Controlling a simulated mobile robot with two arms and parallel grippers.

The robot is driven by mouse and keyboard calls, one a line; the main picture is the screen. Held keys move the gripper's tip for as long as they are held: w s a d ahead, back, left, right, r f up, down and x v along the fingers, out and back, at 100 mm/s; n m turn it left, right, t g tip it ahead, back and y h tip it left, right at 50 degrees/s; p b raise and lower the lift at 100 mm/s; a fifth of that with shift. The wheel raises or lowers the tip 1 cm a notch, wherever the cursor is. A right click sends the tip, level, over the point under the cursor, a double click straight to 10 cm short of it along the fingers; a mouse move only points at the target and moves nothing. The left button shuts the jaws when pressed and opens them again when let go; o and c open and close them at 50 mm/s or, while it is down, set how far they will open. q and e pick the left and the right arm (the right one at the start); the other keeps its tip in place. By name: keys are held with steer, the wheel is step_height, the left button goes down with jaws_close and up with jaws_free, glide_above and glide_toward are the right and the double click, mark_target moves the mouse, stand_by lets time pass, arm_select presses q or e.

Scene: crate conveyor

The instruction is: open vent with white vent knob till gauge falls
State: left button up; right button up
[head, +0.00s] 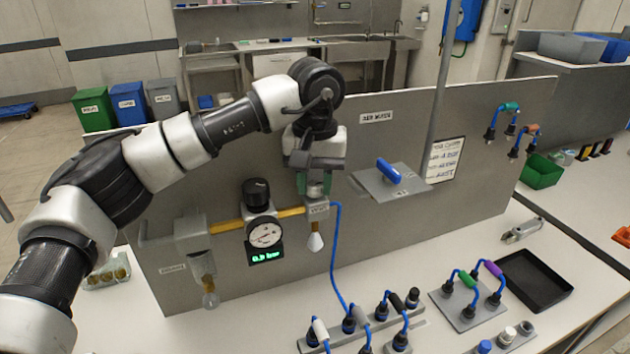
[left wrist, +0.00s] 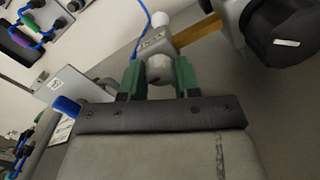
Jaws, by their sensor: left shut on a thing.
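The white vent knob (left wrist: 159,70) shows between the green fingers of my left gripper (left wrist: 158,78) in the left wrist view. The fingers are shut on it, one on each side. In the head view my left gripper (head: 314,185) points down onto the top of the grey vent block (head: 317,210), and hides the knob. A white bulb-shaped part (head: 315,242) hangs under the block. The round gauge (head: 265,234) is left of it, with a green digital display (head: 265,256) below that seems to read 0.0 bar. My right gripper is not in view.
A yellow pipe (head: 228,226) joins the gauge to the vent block. A blue hose (head: 335,260) runs down to fittings on the table. A blue handle (head: 389,171) sits on a grey plate to the right. A black tray (head: 534,280) lies at the right.

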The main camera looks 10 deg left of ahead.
mark_target(315, 184)
arm_select(q)
steer(key=shift+r, duration=0.15)
stand_by(0.4)
steer(key=o, duration=0.9)
step_height(315, 184, up, 11)
steer(key=shift+f+b, duration=0.15)
steer(key=shift+b, duration=0.3)
